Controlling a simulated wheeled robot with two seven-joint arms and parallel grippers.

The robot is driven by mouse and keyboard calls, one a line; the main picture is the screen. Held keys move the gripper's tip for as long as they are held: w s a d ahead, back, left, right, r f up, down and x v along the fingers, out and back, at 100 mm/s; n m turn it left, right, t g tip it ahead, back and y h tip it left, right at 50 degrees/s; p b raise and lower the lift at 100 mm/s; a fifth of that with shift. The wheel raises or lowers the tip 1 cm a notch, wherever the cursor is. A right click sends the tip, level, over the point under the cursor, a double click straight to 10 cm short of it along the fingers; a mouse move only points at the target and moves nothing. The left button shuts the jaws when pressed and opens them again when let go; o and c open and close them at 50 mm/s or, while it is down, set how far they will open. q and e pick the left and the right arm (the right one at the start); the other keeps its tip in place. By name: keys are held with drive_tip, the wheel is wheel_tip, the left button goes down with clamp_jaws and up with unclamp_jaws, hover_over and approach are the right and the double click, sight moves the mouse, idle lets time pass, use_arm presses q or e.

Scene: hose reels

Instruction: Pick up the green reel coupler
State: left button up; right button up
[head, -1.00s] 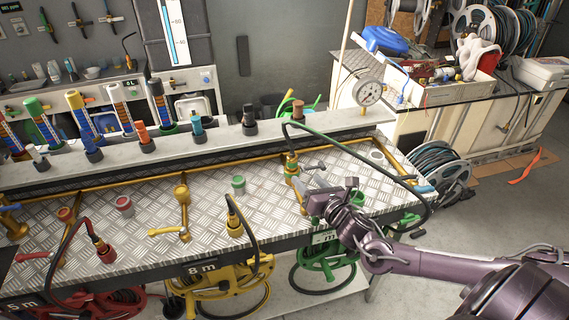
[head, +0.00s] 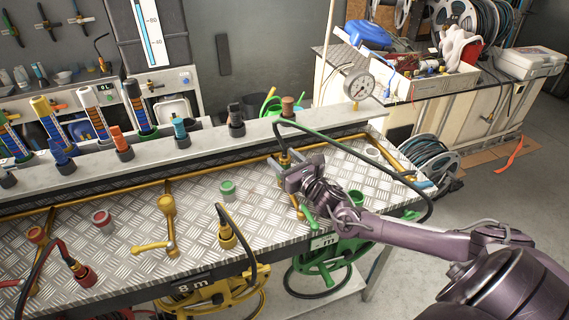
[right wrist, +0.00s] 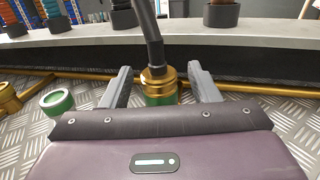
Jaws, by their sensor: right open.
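The green reel coupler (right wrist: 158,88) has a brass collar and a green lower band, with a dark hose rising from its top. In the right wrist view it stands between the two grey fingers of my open right gripper (right wrist: 160,88), and its lower part is hidden behind my gripper body. In the head view the coupler (head: 284,158) shows just behind my right gripper (head: 290,177), mostly covered by it. I cannot tell whether the fingers touch it. My left gripper is not in view.
A green-ringed socket (head: 227,189) sits left of my gripper on the checkered metal bench (head: 200,213). A yellow coupler (head: 226,237) and a red one (head: 81,272) stand further left. A brass pipe (right wrist: 275,90) and a raised ledge (head: 190,148) run behind.

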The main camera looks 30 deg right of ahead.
drive_tip(key=shift+w, duration=0.85)
drive_tip(key=shift+c, duration=0.2)
drive_tip(key=c, duration=1)
drive_tip(key=shift+c, duration=0.6)
drive_tip(key=shift+r, duration=0.1)
